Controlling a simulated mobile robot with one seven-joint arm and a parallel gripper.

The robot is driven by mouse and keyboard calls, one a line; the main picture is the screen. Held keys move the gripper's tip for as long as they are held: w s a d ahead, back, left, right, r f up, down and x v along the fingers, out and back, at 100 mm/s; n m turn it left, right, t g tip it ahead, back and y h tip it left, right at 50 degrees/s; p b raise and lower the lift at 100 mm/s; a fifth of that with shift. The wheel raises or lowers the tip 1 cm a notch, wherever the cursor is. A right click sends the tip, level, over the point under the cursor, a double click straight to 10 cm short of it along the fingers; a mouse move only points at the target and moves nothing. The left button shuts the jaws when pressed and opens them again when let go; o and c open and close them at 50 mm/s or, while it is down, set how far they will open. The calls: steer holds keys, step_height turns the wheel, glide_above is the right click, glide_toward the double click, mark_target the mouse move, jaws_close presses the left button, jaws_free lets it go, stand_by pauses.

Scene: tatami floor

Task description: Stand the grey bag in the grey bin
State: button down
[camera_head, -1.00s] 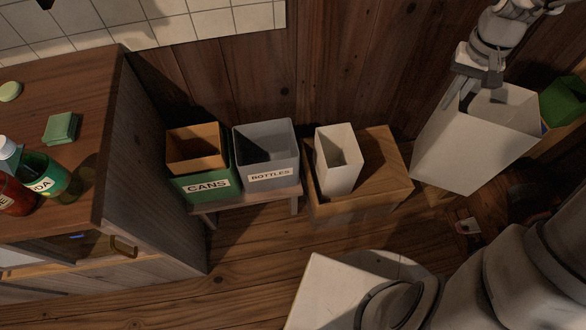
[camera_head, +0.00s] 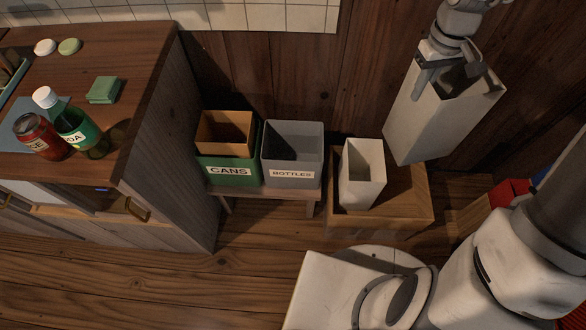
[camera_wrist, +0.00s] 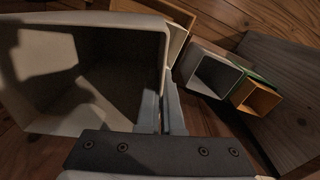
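The grey bag (camera_head: 424,116), a light grey open-topped box shape, hangs from my gripper (camera_head: 424,80) above and behind the wooden box at the right. My gripper is shut on its rim, and the bag is slightly tilted. In the wrist view the bag (camera_wrist: 150,22) fills the left side, its open inside facing the camera, with the gripper fingers (camera_wrist: 162,112) at its wall. The grey bin (camera_head: 314,160), labelled BOTTLES, stands on a low wooden bench to the left, apart from the bag. It looks empty. It also shows in the wrist view (camera_wrist: 196,72).
A green CANS bin (camera_head: 228,172) holding an orange bag (camera_head: 217,143) is left of the grey bin. A small off-white bag (camera_head: 358,185) stands in a wooden box (camera_head: 410,213) between the grey bin and the held bag.

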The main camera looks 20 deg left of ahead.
steer(key=w+a+f+n+p, duration=0.1)
steer(key=a+f+n+p, duration=0.1)
steer(key=a+n, duration=1.1)
steer(key=w+a+f+n+p, duration=0.15)
steer(key=a+n, duration=0.65)
steer(key=n, duration=1.1)
step_height(320, 180, down, 27)
steer(key=b, duration=0.6)
steer(key=shift+f+n, duration=0.15)
steer(key=shift+n, duration=0.15)
steer(key=shift+f+b, duration=0.1)
steer(key=shift+b, duration=0.25)
steer(key=shift+f, duration=0.15)
steer(key=c, duration=1.1)
jaws_free()
steer(key=shift+d, duration=0.1)
steer(key=shift+d, duration=0.15)
steer(key=shift+r, duration=0.2)
